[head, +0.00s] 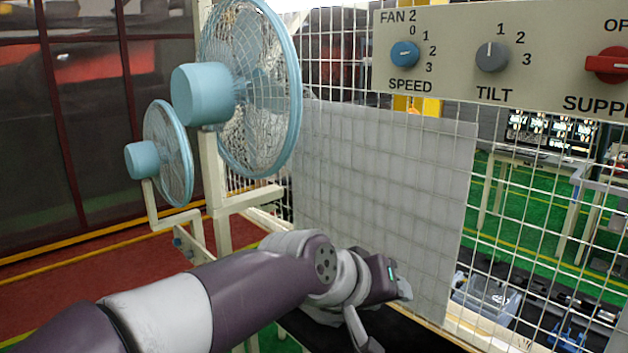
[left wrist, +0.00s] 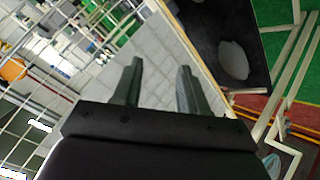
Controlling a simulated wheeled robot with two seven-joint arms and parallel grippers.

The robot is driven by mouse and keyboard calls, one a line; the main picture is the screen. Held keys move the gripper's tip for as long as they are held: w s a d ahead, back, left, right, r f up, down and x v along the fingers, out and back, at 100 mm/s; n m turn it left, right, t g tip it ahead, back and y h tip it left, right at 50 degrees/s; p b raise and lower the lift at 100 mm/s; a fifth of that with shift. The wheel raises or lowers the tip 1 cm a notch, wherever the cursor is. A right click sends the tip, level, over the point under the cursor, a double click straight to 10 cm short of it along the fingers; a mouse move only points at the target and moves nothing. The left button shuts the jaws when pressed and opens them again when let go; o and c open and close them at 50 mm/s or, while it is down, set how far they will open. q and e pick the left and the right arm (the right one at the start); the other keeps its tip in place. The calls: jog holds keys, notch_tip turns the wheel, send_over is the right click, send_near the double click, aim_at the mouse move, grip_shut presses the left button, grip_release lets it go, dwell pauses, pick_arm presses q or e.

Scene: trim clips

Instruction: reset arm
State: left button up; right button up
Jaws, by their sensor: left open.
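My left arm (head: 255,283) comes in from the lower left in the head view and reaches toward the wire mesh. Its wrist is bent near the lower edge of a grey panel (head: 385,190) on the mesh, and the fingertips are hard to make out there. In the left wrist view my left gripper (left wrist: 158,80) is open, with its two dark fingers apart and nothing between them. The grey panel (left wrist: 172,50) shows beyond the fingers. My right gripper is in neither view.
Two blue fans, a large one (head: 250,85) and a smaller one (head: 168,153), stand on cream posts at the left. A control panel (head: 450,75) with a blue knob (head: 405,54), a grey knob (head: 492,57) and a red switch (head: 607,65) hangs at the upper right. White wire mesh (head: 480,205) spans behind.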

pick_arm(q)
jog(key=s+a+f+m+g+y, duration=0.15)
jog(key=a+f+y, duration=0.25)
jog(key=a+f, duration=0.95)
jog(key=s+a+f+n+g+y+b, duration=0.2)
jog(key=s+a+f+g+y, duration=0.1)
jog(key=s+a+f, duration=0.9)
jog(key=a+f+g, duration=0.1)
jog(key=a+f, duration=0.3)
jog(key=f, duration=0.1)
jog(key=shift+f+n+b, duration=0.15)
jog(key=shift+n+b, duration=0.2)
jog(key=shift+s, duration=0.1)
